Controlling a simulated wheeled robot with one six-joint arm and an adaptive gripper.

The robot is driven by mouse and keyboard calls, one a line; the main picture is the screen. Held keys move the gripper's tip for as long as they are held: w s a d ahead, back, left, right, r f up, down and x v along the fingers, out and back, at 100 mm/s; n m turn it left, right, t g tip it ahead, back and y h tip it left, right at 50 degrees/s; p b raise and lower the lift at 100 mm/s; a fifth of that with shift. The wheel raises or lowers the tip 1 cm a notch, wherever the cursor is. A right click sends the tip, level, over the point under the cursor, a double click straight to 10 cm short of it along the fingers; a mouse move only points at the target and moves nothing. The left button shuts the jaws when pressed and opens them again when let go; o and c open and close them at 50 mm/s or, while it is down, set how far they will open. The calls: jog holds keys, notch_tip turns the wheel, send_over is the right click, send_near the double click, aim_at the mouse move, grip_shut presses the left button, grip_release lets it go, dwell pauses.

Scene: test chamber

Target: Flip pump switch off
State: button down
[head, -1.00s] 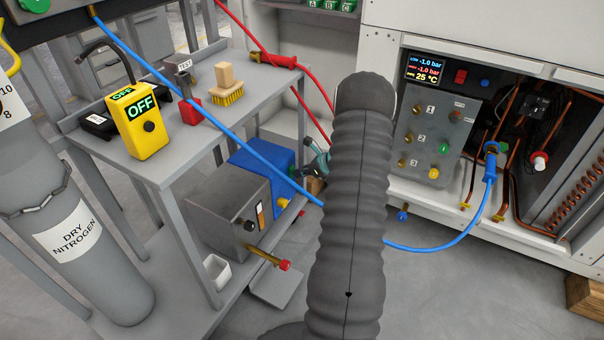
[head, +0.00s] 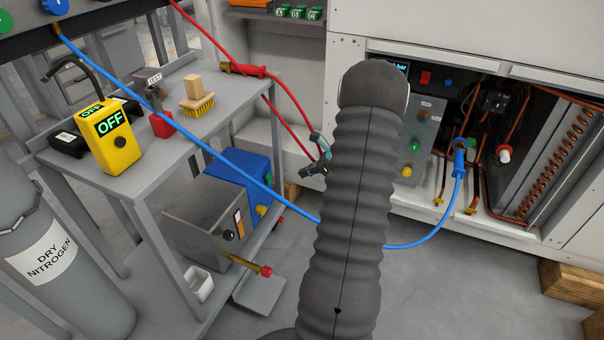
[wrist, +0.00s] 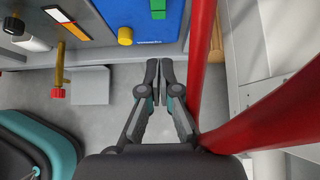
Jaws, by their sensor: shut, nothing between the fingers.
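The pump, a grey box (head: 200,222) with a blue part (head: 247,172), stands on the cart's lower shelf. In the wrist view its blue face (wrist: 150,18) is at the top, with a yellow knob (wrist: 125,36) and a green patch (wrist: 179,4) cut by the upper edge. I cannot tell whether this patch is the switch or which way it is set. My gripper (wrist: 160,84) is shut and empty, its tips apart from the blue face in the picture. In the head view my gripper (head: 316,162) is partly behind my arm, right of the pump.
A red hose (wrist: 205,60) passes close along the right of my gripper. A blue hose (head: 235,160) crosses in front of the cart. A red-tipped brass fitting (head: 248,264) juts from the pump's grey part. A yellow device (head: 112,142) reading OFF stands on the upper shelf.

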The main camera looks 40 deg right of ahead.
jog(key=s+a+r+n+g, duration=0.1)
jog(key=a+r+n, duration=0.45)
jog(key=a, duration=0.35)
jog(key=s+a+r+n+g, duration=0.1)
jog(key=a+r+n+g, duration=0.1)
jog(key=a+r+n, duration=0.5)
jog(key=a+r+n+g, duration=0.15)
jog(key=a+r, duration=0.35)
jog(key=a, duration=0.5)
jog(key=s+a+r+n+h, duration=0.2)
jog(key=s+a+r+n, duration=0.1)
jog(key=s+a+n, duration=0.4)
jog(key=s+a+r+n+t+h, duration=0.1)
jog(key=s+a+r+n, duration=0.3)
jog(key=s+a+n, duration=0.3)
jog(key=s+n, duration=0.3)
jog(key=s, duration=0.3)
jog(key=shift+a+h, duration=0.15)
jog(key=shift+h, duration=0.25)
